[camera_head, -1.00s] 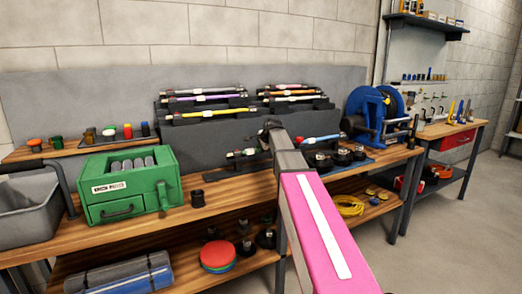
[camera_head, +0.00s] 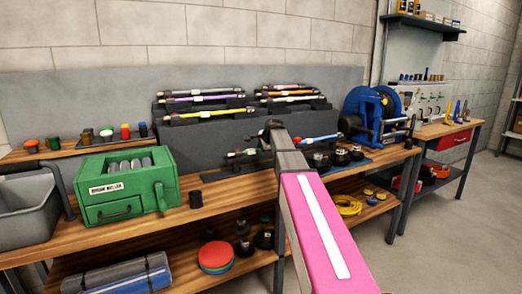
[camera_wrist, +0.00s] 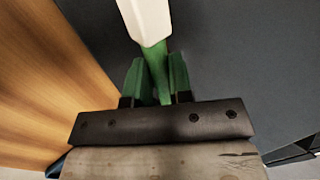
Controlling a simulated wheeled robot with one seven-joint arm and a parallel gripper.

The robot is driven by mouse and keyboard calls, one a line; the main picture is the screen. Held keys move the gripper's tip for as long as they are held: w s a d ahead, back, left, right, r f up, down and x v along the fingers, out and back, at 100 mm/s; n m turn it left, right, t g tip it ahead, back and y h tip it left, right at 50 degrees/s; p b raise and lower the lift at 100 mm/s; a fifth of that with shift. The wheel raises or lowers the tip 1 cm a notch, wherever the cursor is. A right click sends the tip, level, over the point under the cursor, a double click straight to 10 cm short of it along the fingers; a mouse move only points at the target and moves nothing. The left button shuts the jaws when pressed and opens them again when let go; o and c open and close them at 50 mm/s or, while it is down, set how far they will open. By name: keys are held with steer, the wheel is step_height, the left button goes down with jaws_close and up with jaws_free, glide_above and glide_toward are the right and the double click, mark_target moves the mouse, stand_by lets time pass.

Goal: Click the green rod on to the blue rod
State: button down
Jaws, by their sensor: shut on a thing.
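In the head view my gripper is mostly hidden behind my arm. The blue rod (camera_head: 322,139) lies to the right of my arm, with a red part and a pale part towards its left. Its left end is near my arm, and I see no contact between the two rods.
A rack of coloured rods (camera_head: 205,97) stands behind. A green case (camera_head: 125,190) and a dark cup (camera_head: 196,199) are on the left of the bench.

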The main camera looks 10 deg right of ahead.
steer(key=shift+w+d, duration=0.15)
steer(key=shift+d, duration=0.25)
steer(key=c, duration=0.9)
jaws_free()
steer(key=shift+c, duration=0.2)
